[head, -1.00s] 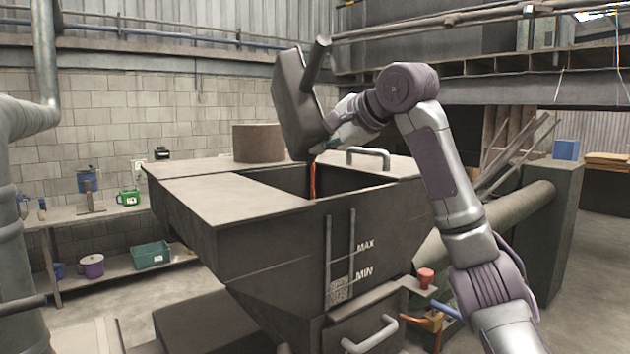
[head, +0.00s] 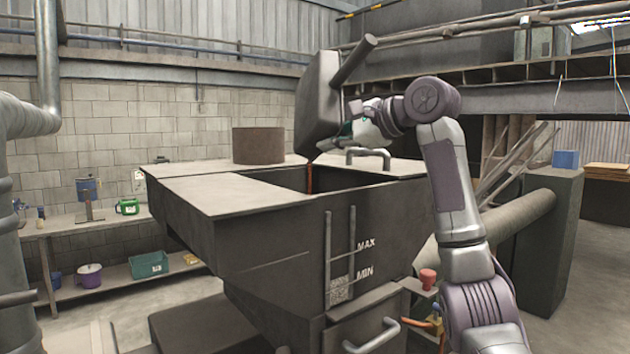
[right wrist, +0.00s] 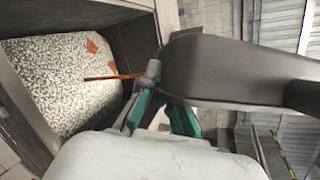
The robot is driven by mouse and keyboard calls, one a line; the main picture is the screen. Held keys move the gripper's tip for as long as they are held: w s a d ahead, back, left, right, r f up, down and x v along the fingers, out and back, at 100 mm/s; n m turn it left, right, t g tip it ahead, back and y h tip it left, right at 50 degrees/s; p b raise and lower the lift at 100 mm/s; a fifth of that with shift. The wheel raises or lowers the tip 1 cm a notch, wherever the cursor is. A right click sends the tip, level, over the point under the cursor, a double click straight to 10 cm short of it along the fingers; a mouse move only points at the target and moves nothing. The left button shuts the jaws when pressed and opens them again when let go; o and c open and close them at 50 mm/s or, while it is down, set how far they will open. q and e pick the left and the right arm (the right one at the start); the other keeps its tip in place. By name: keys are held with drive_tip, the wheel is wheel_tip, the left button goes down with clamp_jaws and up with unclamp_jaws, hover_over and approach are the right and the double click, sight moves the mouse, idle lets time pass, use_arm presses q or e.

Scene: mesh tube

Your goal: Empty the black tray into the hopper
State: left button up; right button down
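The black tray (head: 318,95) is tipped steeply on edge above the hopper (head: 270,235), its lower corner over the hopper's opening. A thin orange-red stream (head: 310,178) falls from that corner into the opening. In the right wrist view the tray (right wrist: 235,70) shows as a dark body with a bar handle (right wrist: 303,97). The hopper holds speckled grey-white granules (right wrist: 60,85) with orange-red patches. My right gripper (head: 335,146) is shut on the tray's edge; its teal fingers (right wrist: 155,85) also show in the right wrist view. The tray's inside is hidden. My left gripper is out of view.
Flat lid panels (head: 235,195) flank the opening, with a raised handle (head: 368,153) and a brown cylinder (head: 258,145) on top. A red knob (head: 427,279) is near my right arm. A thick pipe (head: 510,220) runs at the right. Shelves (head: 120,275) stand at the left.

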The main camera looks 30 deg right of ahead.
sight(314, 135)
drive_tip(key=shift+w+a+n+h+p, duration=0.15)
drive_tip(key=shift+n+h+p, duration=0.15)
drive_tip(key=shift+p, duration=0.4)
drive_tip(key=shift+a+r, duration=0.1)
drive_tip(key=shift+a+r+g, duration=0.1)
drive_tip(key=shift+a+g, duration=0.1)
drive_tip(key=shift+g, duration=0.1)
drive_tip(key=a+n+h+p, duration=0.1)
drive_tip(key=a+n+g+h+p, duration=0.1)
drive_tip(key=p, duration=0.1)
drive_tip(key=shift+w+a+n+h+p, duration=0.15)
drive_tip(key=shift+w+n+h+p, duration=0.15)
drive_tip(key=shift+n, duration=0.1)
drive_tip(key=a+f+n+h, duration=0.1)
drive_tip(key=a+n+h, duration=0.1)
drive_tip(key=a+h, duration=0.1)
drive_tip(key=w+a+n+g+h, duration=0.1)
drive_tip(key=a+n+h, duration=0.2)
drive_tip(key=w+a+f+n+h, duration=0.1)
drive_tip(key=a+n+h, duration=0.1)
drive_tip(key=a, duration=0.2)
drive_tip(key=shift+f+g+h+b, duration=0.3)
drive_tip(key=shift+f+h, duration=0.05)
drive_tip(key=shift+h, duration=0.05)
drive_tip(key=shift+w+a+f+n, duration=0.15)
drive_tip(key=shift+a+n, duration=0.15)
drive_tip(key=shift+n, duration=0.1)
drive_tip(key=shift+w+f+h, duration=0.1)
drive_tip(key=shift+h, duration=0.2)
drive_tip(key=shift+a, duration=0.1)
